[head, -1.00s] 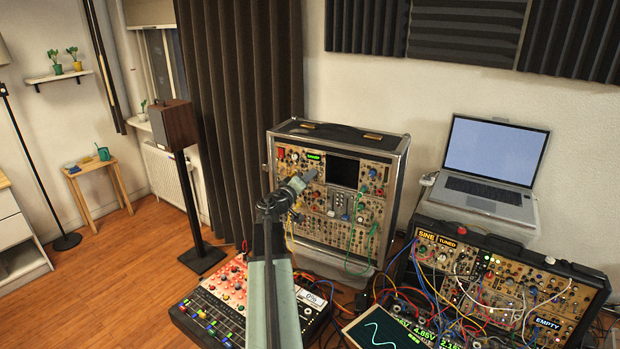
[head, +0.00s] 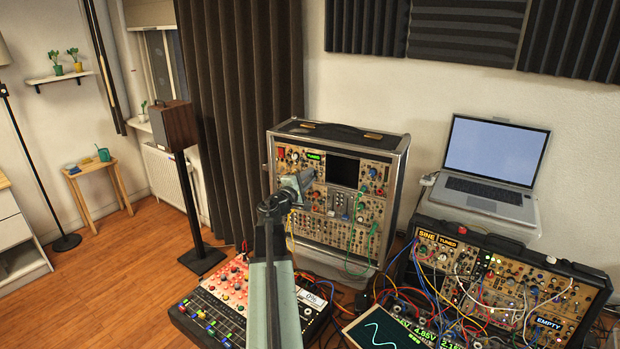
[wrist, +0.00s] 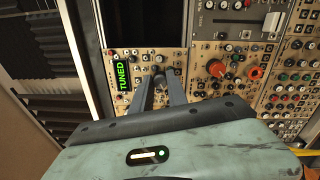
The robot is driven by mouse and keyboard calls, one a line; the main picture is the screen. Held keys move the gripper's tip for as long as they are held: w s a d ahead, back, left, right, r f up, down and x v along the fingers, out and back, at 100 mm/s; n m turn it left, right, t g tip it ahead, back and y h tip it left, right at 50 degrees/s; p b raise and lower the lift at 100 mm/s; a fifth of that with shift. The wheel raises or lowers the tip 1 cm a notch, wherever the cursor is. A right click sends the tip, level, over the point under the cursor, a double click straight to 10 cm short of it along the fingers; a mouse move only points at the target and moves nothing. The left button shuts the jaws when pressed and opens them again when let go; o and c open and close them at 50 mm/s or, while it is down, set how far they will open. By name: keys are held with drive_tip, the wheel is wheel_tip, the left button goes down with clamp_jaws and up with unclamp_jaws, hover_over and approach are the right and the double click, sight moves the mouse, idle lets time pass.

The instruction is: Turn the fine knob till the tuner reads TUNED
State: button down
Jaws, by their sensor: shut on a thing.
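The tuner display (wrist: 122,75) on the tall upright case glows green and reads TUNED in the wrist view. It also shows small and green in the head view (head: 314,157). My gripper (wrist: 160,82) is shut on the fine knob (wrist: 159,80), a small dark knob beside the display on the tan panel. The fingers cover part of the knob, so its pointer cannot be read. In the head view my gripper (head: 306,178) reaches the upper left of the case panel, and the knob is hidden behind it.
Other knobs, including an orange one (wrist: 216,68), sit close by on the same panel. Green patch cables (head: 372,235) hang at its right. A mixer (head: 215,295) lies below. A second case (head: 500,285) with cables and an amber TUNED sign stands right, near a laptop (head: 490,165).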

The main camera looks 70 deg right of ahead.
drive_tip(key=shift+a+f+n, duration=0.1)
drive_tip(key=shift+n, duration=0.6)
drive_tip(key=c, duration=1.3)
unclamp_jaws()
drive_tip(key=w+a, duration=0.1)
drive_tip(key=a, duration=0.6)
drive_tip(key=shift+a+f, duration=0.15)
drive_tip(key=shift+a, duration=0.2)
drive_tip(key=shift+w, duration=0.1)
